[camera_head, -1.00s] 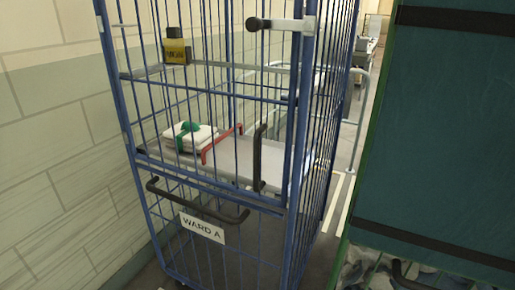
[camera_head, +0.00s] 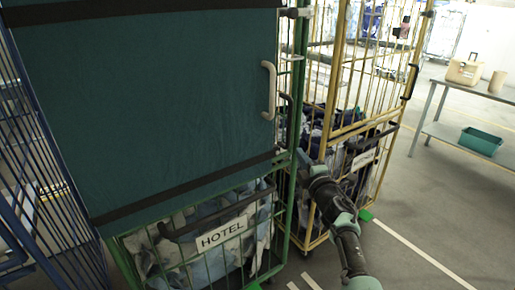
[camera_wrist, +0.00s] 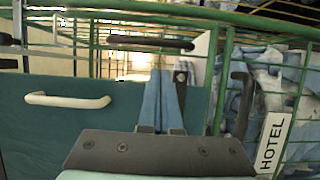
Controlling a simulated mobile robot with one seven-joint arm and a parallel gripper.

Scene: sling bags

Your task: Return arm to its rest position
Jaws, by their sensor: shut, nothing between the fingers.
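My arm reaches up from the lower right of the head view, and its gripper end (camera_head: 304,158) is in front of the gap between the green cage (camera_head: 300,60) and the yellow cage (camera_head: 335,85). In the wrist view my gripper (camera_wrist: 166,74) shows two blue-grey fingers close together, shut and empty. The teal panel of the green cage (camera_wrist: 60,120) with its pale handle (camera_wrist: 68,100) lies to the left of the fingers. I cannot tell whether the gripper touches the cage bars.
The green cage's HOTEL sign (camera_head: 222,234) hangs over bagged blue linen (camera_head: 190,262). A blue cage (camera_head: 30,190) stands at the left. A grey table (camera_head: 445,92) with a teal bin (camera_head: 481,141) below stands at the right. Floor (camera_head: 440,215) is clear at the lower right.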

